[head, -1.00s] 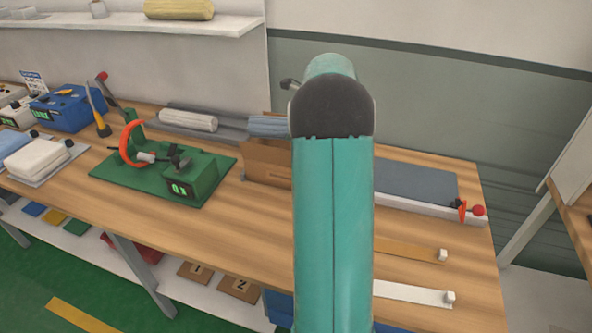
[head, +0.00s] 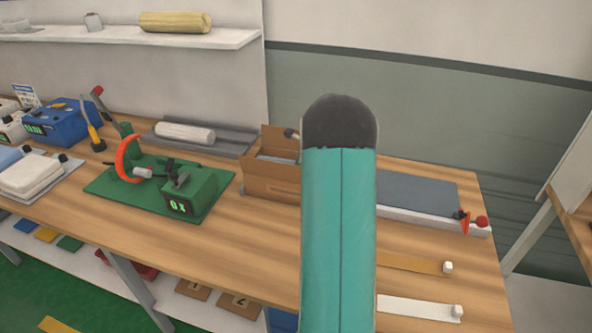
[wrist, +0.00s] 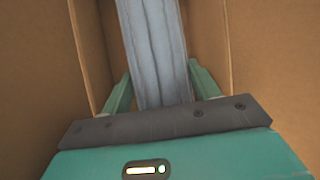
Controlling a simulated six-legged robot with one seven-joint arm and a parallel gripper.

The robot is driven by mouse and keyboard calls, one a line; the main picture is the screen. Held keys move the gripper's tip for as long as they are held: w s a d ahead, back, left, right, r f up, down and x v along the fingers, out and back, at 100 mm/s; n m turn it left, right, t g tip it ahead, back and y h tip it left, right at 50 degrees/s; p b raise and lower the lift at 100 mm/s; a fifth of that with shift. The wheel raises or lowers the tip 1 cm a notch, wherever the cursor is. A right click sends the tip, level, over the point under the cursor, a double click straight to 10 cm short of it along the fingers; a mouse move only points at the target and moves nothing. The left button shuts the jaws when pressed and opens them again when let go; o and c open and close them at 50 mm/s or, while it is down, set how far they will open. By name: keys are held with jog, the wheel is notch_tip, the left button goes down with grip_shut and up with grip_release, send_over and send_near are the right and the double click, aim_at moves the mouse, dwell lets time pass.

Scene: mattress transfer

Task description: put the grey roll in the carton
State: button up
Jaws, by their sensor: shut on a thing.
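The grey roll (wrist: 155,45), a bluish-grey ribbed piece, stretches away between the fingers of my gripper (wrist: 160,78) in the wrist view. My gripper is shut on it. Brown cardboard walls of the carton (wrist: 270,60) rise on both sides of the roll and fingers, so they are inside it. In the head view the open carton (head: 268,182) stands on the bench, partly behind my arm. A strip of the roll (head: 275,158) shows just inside its rim. My gripper is hidden behind my arm there. Whether the roll touches the carton floor cannot be seen.
A pale roll (head: 185,133) lies on a grey tray (head: 228,143) left of the carton. A green fixture with an orange clamp (head: 160,190) stands in front of that tray. A flat grey pad (head: 415,190) lies to the right. Bare wood (head: 250,230) shows in front of the carton.

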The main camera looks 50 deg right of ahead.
jog(key=shift+f, duration=0.35)
jog(key=shift+f, duration=0.6)
jog(key=o, duration=1.3)
jog(key=shift+r, duration=0.25)
jog(key=v, duration=1.2)
jog(key=shift+r, duration=0.35)
